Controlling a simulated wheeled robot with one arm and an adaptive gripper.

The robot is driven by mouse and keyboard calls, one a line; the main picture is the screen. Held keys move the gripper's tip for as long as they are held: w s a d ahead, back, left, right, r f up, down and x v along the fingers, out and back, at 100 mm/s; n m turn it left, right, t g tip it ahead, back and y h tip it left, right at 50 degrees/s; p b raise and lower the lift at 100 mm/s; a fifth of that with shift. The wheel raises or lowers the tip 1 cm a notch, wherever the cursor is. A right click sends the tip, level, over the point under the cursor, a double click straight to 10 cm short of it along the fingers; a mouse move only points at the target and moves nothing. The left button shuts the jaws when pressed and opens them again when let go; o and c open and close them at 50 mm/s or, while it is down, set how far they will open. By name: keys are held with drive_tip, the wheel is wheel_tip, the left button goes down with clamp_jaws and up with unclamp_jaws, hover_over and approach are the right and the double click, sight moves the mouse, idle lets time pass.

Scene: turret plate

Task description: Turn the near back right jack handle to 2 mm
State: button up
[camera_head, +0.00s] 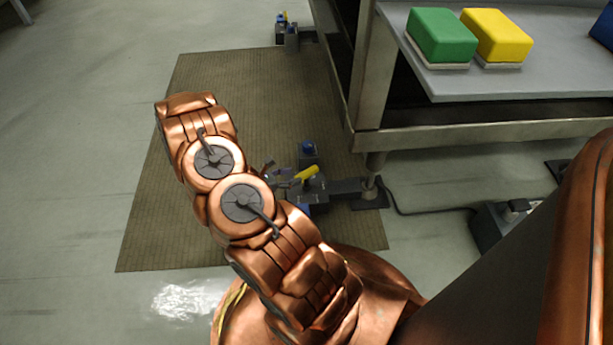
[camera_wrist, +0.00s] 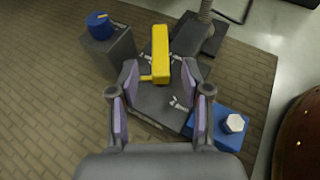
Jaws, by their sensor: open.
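The jack's yellow handle (camera_head: 306,173) shows in the head view just right of my copper arm, above a dark jack body (camera_head: 345,189) beside the table leg. In the wrist view the yellow handle (camera_wrist: 161,55) stands lengthwise ahead of my gripper (camera_wrist: 146,78). The gripper is open, with its two fingertips on either side of the handle's near end. I cannot tell whether they touch it. The head view shows only a small part of the gripper (camera_head: 275,177) behind my arm. No millimetre scale is readable.
A blue knob (camera_wrist: 100,25) on a dark block stands left of the handle, and a blue block with a white hex head (camera_wrist: 234,123) lies right. A ribbed mat (camera_head: 200,220) lies below. The table (camera_head: 475,85) carries green (camera_head: 441,35) and yellow (camera_head: 497,35) blocks. A cable runs right.

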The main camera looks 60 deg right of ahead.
sight(306, 172)
drive_tip(key=b+x, duration=0.3)
drive_tip(key=x, duration=0.4)
drive_tip(key=shift+d+f, duration=0.1)
drive_tip(key=shift+d, duration=0.1)
clamp_jaws()
